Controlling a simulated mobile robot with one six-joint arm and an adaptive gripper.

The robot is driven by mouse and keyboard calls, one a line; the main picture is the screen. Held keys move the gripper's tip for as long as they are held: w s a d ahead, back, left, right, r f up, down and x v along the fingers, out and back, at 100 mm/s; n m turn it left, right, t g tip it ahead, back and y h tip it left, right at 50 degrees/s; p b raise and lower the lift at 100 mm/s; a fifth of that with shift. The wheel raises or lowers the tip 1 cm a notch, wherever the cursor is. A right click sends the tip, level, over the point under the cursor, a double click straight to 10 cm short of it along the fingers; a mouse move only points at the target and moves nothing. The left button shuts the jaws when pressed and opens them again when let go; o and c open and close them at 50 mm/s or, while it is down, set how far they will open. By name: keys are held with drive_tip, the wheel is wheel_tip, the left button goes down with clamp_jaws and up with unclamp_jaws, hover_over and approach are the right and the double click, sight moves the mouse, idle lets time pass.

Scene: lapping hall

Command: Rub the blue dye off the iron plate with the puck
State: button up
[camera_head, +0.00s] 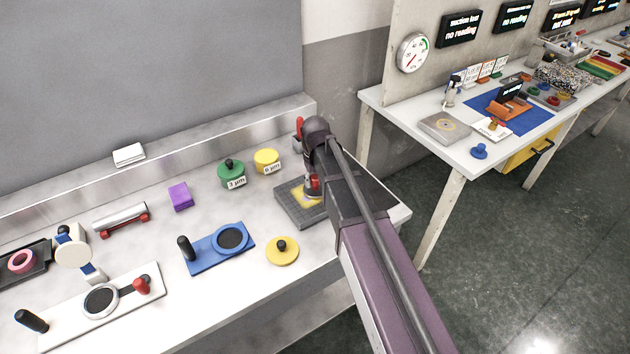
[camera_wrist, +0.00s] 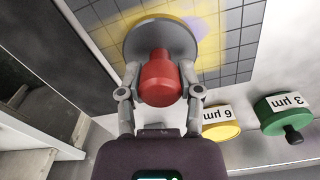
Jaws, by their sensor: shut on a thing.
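The iron plate (camera_head: 287,212) is a dark grey slab with a grid of grooves on the left bench; it also fills the upper wrist view (camera_wrist: 250,50). The puck is a grey disc (camera_wrist: 137,42) with a red knob (camera_wrist: 158,68); the knob also shows in the head view (camera_head: 314,184). My gripper (camera_wrist: 160,82) is shut on the red knob. The disc appears to lie flat on the plate. A yellow smear (camera_wrist: 226,22) shows around the puck, with a pale violet-blue patch (camera_wrist: 198,24) beside its rim. The plate under the disc is hidden.
Behind the plate stand a yellow pot (camera_head: 266,160) marked 6 µm and a green pot (camera_head: 231,174) marked 3 µm. Left of the plate lie a yellow knobbed disc (camera_head: 282,252) and a blue board (camera_head: 207,258) with a black handle. The bench's right edge is close to the plate.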

drive_tip(key=shift+s+a, duration=0.1)
idle(0.3)
drive_tip(key=shift+s+a+r, duration=0.1)
drive_tip(key=shift+s+a, duration=0.4)
drive_tip(key=shift+a, duration=0.3)
drive_tip(key=shift+s+a, duration=0.5)
drive_tip(key=shift+a, duration=0.3)
wheel_tip(320, 180, up, 6)
drive_tip(key=p, duration=0.6)
wheel_tip(320, 180, up, 3)
drive_tip(key=p, duration=0.3)
drive_tip(key=shift+a, duration=0.15)
idle(0.7)
drive_tip(key=shift+s+a, duration=0.2)
drive_tip(key=shift+a, duration=0.3)
